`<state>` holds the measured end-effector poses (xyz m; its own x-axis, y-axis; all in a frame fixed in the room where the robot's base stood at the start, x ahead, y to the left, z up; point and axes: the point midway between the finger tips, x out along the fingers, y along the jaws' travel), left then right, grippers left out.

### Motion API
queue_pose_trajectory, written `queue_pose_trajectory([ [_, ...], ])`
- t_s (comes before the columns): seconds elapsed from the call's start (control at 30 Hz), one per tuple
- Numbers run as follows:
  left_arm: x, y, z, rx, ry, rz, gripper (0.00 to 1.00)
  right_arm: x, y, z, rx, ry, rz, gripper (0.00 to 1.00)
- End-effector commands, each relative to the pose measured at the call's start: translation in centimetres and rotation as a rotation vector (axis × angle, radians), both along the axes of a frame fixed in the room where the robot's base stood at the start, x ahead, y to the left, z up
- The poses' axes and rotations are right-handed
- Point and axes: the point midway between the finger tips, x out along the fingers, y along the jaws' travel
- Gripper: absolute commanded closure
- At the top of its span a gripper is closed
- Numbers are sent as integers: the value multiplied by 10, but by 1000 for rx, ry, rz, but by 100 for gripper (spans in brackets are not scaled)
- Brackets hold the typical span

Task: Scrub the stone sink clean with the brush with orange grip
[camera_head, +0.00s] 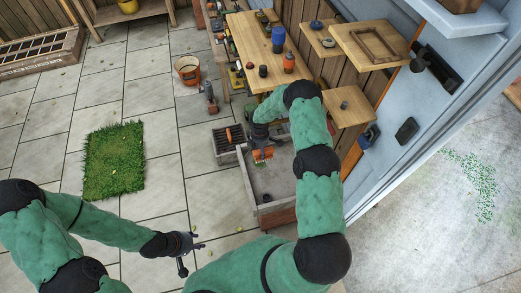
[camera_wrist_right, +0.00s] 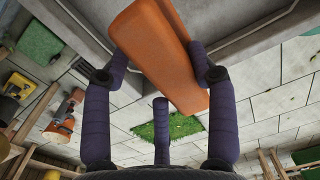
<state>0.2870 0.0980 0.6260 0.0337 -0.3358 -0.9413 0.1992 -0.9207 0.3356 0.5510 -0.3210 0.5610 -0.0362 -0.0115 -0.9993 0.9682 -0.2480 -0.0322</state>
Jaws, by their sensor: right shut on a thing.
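The grey stone sink (camera_head: 249,190) stands below the wooden table, with a dark round spot near its front inside. My right gripper (camera_head: 262,145) is over the sink's back left part. It is shut on the brush with orange grip (camera_head: 263,155); the orange grip (camera_wrist_right: 160,55) lies slantwise between the fingers in the right wrist view. The brush's bristles are hard to make out, so I cannot tell whether they touch the sink. My left gripper (camera_head: 190,250) is open and empty above the paving, left of and in front of the sink.
A dark slatted rack (camera_head: 227,151) with an orange item on it stands beside the sink's back left corner. The wooden table (camera_head: 249,38) holds cups and pots. An orange bucket (camera_head: 187,70) and a grass mat (camera_head: 113,160) are on the paving. The paving between mat and sink is mostly free.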

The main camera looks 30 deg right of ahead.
Motion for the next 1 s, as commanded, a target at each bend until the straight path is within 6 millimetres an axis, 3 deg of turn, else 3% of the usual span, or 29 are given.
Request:
queue_pose_trajectory([
  [0.6,0,0,-55,0,0,0,60,-1,0,-65,0,1,0,81],
  [1.0,0,0,-58,0,0,0,60,0,0,-69,0,0,0,81],
])
